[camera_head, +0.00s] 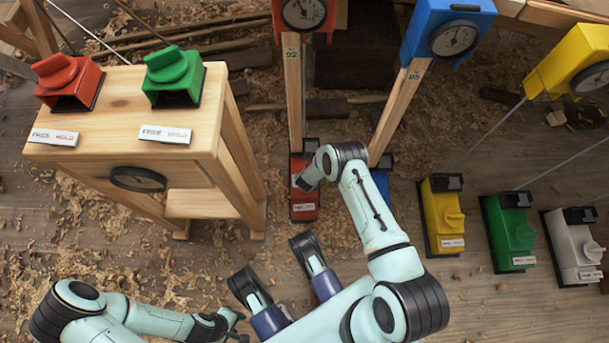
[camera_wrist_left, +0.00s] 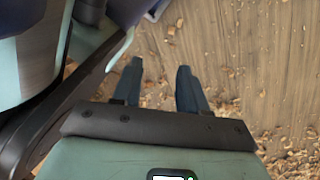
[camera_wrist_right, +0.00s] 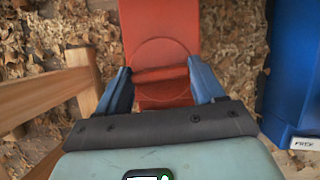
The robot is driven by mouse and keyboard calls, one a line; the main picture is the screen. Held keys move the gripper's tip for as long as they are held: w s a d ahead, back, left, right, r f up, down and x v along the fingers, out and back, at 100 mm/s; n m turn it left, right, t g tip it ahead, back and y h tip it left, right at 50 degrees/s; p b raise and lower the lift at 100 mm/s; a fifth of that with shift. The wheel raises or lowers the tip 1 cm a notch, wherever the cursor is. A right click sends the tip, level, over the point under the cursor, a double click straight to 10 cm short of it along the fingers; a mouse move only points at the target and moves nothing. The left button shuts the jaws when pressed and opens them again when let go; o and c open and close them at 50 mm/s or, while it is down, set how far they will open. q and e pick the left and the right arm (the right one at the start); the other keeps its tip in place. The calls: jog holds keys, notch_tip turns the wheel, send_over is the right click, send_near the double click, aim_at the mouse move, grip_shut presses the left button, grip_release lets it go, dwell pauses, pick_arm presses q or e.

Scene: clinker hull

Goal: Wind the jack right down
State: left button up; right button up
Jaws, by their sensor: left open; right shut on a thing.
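A red floor unit (camera_head: 304,205) with a dark top end and a pale label stands at the foot of the red gauge post; I take it for the jack. My right gripper reaches down over it, and its fingers are hidden in the head view. In the right wrist view, my right gripper (camera_wrist_right: 162,84) is shut on the red ridged knob (camera_wrist_right: 160,74) of the red unit (camera_wrist_right: 160,22), one finger on each side. My left gripper (camera_head: 234,326) is open and empty, low over the floor; its spread fingers (camera_wrist_left: 159,78) show in the left wrist view.
A red gauge (camera_head: 303,12) tops the post; its reading is too small to tell. A blue gauge (camera_head: 455,38), yellow gauge (camera_head: 572,62) and similar yellow (camera_head: 441,215), green (camera_head: 511,230) and white (camera_head: 570,245) units stand right. A wooden bench (camera_head: 125,110) stands left. Shavings litter the floor.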

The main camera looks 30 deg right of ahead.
jog(key=shift+d+n+y+p, duration=0.15)
jog(key=shift+n+y+p, duration=0.3)
jog(key=shift+n, duration=0.65)
jog(key=shift+n+y, duration=0.25)
jog(key=shift+n, duration=0.65)
jog(key=shift+d+n+t+y, duration=0.1)
jog(key=shift+n+t+y, duration=0.25)
jog(key=shift+n, duration=0.45)
jog(key=n+y+b, duration=0.1)
jog(key=n, duration=0.2)
jog(key=shift+n+g+y, duration=0.45)
jog(key=shift+n, duration=0.75)
jog(key=o, duration=1)
jog(key=shift+o, duration=0.2)
